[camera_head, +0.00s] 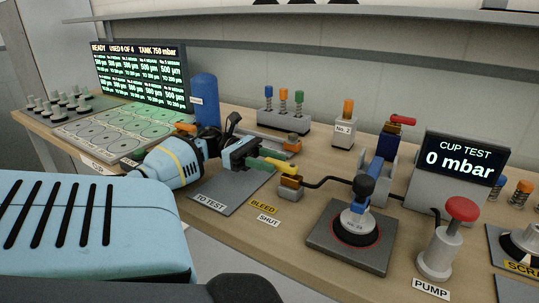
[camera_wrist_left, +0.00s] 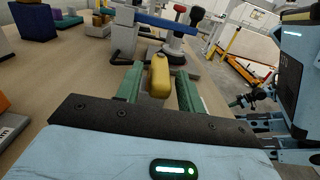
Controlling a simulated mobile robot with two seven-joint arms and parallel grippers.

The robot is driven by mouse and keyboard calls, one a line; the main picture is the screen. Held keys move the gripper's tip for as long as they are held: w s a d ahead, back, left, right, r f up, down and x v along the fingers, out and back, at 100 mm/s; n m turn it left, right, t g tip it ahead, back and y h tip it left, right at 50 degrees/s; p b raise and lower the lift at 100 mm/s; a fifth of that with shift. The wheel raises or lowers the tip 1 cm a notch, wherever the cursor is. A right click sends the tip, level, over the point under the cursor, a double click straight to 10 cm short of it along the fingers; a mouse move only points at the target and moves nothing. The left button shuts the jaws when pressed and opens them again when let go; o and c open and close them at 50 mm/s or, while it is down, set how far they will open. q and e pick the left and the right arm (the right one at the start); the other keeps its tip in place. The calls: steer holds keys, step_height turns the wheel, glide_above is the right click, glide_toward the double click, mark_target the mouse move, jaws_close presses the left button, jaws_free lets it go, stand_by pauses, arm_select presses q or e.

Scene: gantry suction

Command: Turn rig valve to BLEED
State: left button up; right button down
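Which label the handle points to is unclear. A small dark gripper-like shape (camera_wrist_left: 250,99) at the right may be my right gripper; its fingers are unclear.
The suction cup station (camera_head: 350,235), red-topped PUMP button (camera_head: 461,208) and CUP TEST display (camera_head: 459,163) stand to the right. The grey TO TEST mat (camera_head: 225,192) lies under my left gripper.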

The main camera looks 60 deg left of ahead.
arm_select(q)
steer(key=shift+o, duration=0.3)
steer(key=shift+a, duration=0.1)
steer(key=shift+b+v, duration=0.6)
steer(key=shift+v, duration=3.2)
